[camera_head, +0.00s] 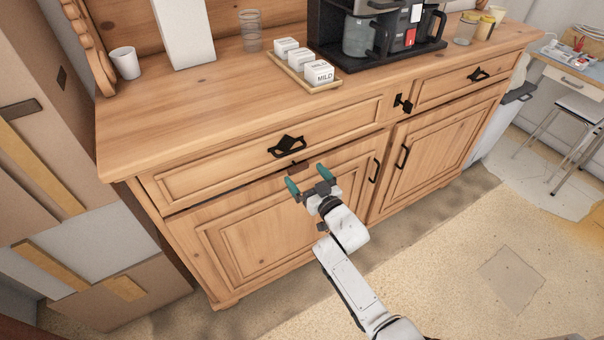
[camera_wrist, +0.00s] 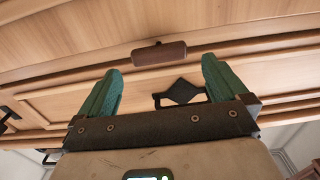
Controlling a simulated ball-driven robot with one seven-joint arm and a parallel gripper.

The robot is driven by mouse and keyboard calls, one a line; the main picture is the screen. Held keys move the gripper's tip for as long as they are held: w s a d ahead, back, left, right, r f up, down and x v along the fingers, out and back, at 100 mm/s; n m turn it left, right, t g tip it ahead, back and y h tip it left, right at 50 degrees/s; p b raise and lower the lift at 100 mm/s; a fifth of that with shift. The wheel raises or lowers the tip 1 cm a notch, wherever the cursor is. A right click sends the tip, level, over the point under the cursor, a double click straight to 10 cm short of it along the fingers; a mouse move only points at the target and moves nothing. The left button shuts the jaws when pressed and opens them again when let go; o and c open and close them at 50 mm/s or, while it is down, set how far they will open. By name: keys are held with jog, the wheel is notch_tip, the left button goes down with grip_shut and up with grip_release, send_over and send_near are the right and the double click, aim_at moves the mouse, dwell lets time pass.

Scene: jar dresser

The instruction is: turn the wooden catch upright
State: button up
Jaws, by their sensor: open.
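The wooden catch is a small dark brown block. It shows in the wrist view (camera_wrist: 160,54), lying lengthwise along the rail with a small pin at its long edge. In the head view the catch (camera_head: 298,166) sits on the rail between the left drawer and the door below it, partly hidden by my gripper. My gripper (camera_head: 308,179) has two green fingers, spread apart and empty, just in front of the catch. In the wrist view the gripper (camera_wrist: 162,70) frames the catch between and beyond its fingertips. I cannot tell whether they touch.
A black drawer handle (camera_head: 286,146) is close above the catch; it shows between the fingers in the wrist view (camera_wrist: 182,93). Door handles (camera_head: 374,171) are to the right. A tray of white boxes (camera_head: 319,74) and a coffee machine (camera_head: 418,51) stand on top. The floor in front is clear.

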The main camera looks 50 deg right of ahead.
aim_at(298, 169)
jog(key=shift+x, duration=1.35)
jog(key=c, duration=1.1)
